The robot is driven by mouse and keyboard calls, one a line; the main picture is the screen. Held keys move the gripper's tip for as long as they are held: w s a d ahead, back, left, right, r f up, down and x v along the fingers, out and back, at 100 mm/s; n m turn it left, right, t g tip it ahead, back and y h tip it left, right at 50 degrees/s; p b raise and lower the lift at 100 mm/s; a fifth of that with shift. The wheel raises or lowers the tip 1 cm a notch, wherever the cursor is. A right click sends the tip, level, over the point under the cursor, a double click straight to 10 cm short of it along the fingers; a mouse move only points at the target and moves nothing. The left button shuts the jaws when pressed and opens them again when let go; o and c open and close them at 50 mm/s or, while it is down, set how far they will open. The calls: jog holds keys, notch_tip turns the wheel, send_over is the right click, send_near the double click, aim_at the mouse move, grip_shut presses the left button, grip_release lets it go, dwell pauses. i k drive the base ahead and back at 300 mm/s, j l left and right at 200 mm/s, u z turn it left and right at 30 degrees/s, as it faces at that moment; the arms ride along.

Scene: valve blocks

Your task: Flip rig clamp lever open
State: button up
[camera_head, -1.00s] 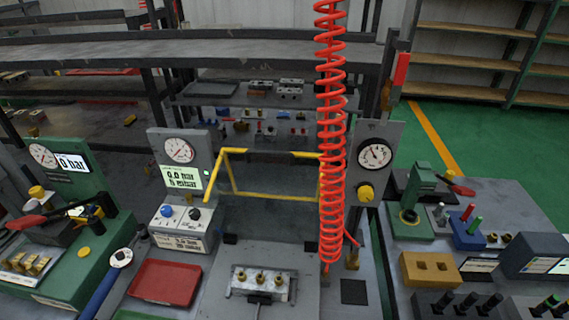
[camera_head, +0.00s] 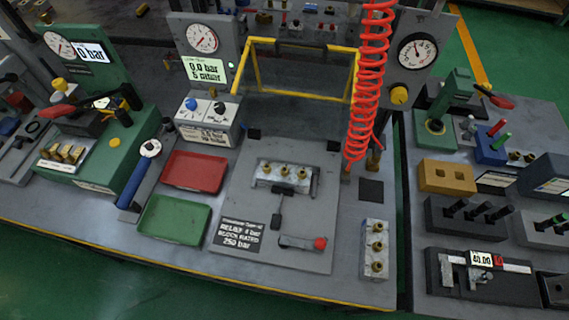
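The test rig's grey base plate (camera_head: 245,185) lies in the middle of the bench. A metal valve block (camera_head: 284,174) with three brass fittings sits on it at the back. A dark toggle-like handle (camera_head: 277,211) reaches from the block's front edge toward me. In front of it a short grey lever (camera_head: 298,242) with a red knob (camera_head: 320,243) lies flat, pointing right. I cannot tell from this view which of these two is the clamp lever. My gripper is not in view.
A yellow guard frame (camera_head: 252,68) stands raised behind the block. A red coiled hose (camera_head: 368,80) hangs at its right. A red tray (camera_head: 195,171) and a green tray (camera_head: 174,220) lie left. Another valve block (camera_head: 375,249) stands right of the plate.

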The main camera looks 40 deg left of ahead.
aim_at(319, 244)
jog(key=u, duration=0.9)
